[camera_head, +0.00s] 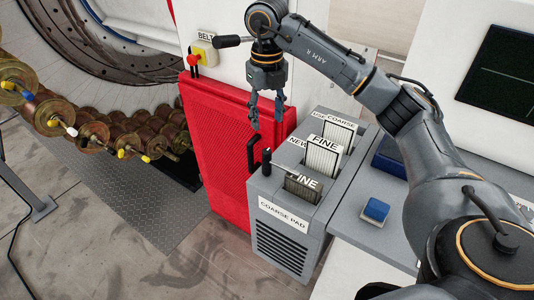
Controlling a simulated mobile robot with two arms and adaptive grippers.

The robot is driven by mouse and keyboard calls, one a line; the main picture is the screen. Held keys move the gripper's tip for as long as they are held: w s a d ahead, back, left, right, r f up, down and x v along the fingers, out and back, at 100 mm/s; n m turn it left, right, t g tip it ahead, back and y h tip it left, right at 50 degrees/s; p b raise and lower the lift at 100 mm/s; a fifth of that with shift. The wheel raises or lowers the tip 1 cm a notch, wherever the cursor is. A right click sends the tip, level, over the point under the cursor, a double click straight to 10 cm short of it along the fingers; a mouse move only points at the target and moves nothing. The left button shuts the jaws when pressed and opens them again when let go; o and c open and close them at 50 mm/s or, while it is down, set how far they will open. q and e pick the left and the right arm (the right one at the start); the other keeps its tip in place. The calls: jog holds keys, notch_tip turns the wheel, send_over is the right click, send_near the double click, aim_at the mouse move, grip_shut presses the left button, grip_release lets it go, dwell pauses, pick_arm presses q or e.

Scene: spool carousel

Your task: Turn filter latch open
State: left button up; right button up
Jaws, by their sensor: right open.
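A grey filter box (283,250) stands right of the red door, with a "COARSE PAD" label on its front. A small black upright lever (266,160) sits at its left top edge; it looks like the latch, but no label names it. Filters marked "FINE" (303,187), "FINE" (322,158) and "COARSE" (339,135) stand in its slots. My right gripper (266,113) points down above the lever and the box's back left, its fingers apart and empty. It appears clear of the lever. My left gripper is out of view.
A red mesh door (222,150) with a black handle (252,153) is close left of the box. A yellow "BELT" switch box (204,52) is on the wall. Spools (54,115) ring the carousel at left. A blue block (376,209) lies on the right counter.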

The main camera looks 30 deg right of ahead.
aim_at(267, 151)
notch_tip(267, 151, down, 14)
jog(key=p, duration=0.3)
jog(key=shift+r+p, duration=0.2)
jog(key=shift+p, duration=0.1)
jog(key=shift+c, duration=0.4)
grip_shut()
